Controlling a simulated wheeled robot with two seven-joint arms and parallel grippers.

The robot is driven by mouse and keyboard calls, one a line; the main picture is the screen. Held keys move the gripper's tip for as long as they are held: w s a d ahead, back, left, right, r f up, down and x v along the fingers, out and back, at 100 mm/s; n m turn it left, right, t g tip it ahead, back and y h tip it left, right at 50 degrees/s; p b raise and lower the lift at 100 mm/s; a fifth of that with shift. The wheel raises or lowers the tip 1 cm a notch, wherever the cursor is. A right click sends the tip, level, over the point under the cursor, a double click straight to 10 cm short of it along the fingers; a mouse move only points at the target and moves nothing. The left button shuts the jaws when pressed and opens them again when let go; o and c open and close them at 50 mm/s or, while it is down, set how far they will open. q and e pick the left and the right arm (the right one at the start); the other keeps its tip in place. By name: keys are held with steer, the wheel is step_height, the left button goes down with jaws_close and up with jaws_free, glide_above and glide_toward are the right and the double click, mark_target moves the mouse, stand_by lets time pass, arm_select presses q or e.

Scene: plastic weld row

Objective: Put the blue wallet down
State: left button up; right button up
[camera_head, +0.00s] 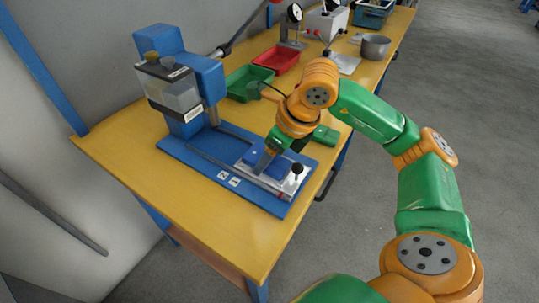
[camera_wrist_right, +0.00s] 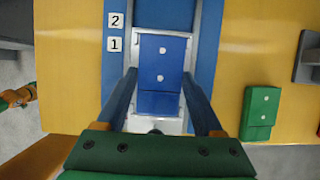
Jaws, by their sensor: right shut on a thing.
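The blue wallet (camera_wrist_right: 162,62) has two pale dots. It is in line with the light metal tray (camera_wrist_right: 140,22) on the machine's blue base and sits between its side rails. In the head view the blue wallet (camera_head: 257,159) is over the tray (camera_head: 290,184), partly hidden by my right gripper (camera_head: 266,160). I cannot tell whether it touches the tray floor. My right gripper (camera_wrist_right: 161,84) is shut on the wallet, one finger on each side. At the left edge of the right wrist view a small green and orange end, seemingly my left gripper (camera_wrist_right: 9,99), shows too small to read.
A green wallet (camera_wrist_right: 262,106) lies on the yellow table (camera_head: 130,150) beside the base. The welding machine (camera_head: 170,85) stands behind the tray. A green bin (camera_head: 249,82), red bin (camera_head: 277,59) and metal cup (camera_head: 375,46) are farther back. The table's front left is clear.

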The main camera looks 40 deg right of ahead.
steer(key=shift+s+f+b, duration=0.1)
steer(key=shift+f+b, duration=0.25)
steer(key=o, duration=1.1)
steer(key=shift+s+r, duration=0.1)
steer(key=shift+o, duration=1.3)
steer(key=shift+s, duration=0.1)
steer(key=p+v, duration=0.3)
steer(key=v, duration=0.9)
steer(key=shift+r, duration=0.25)
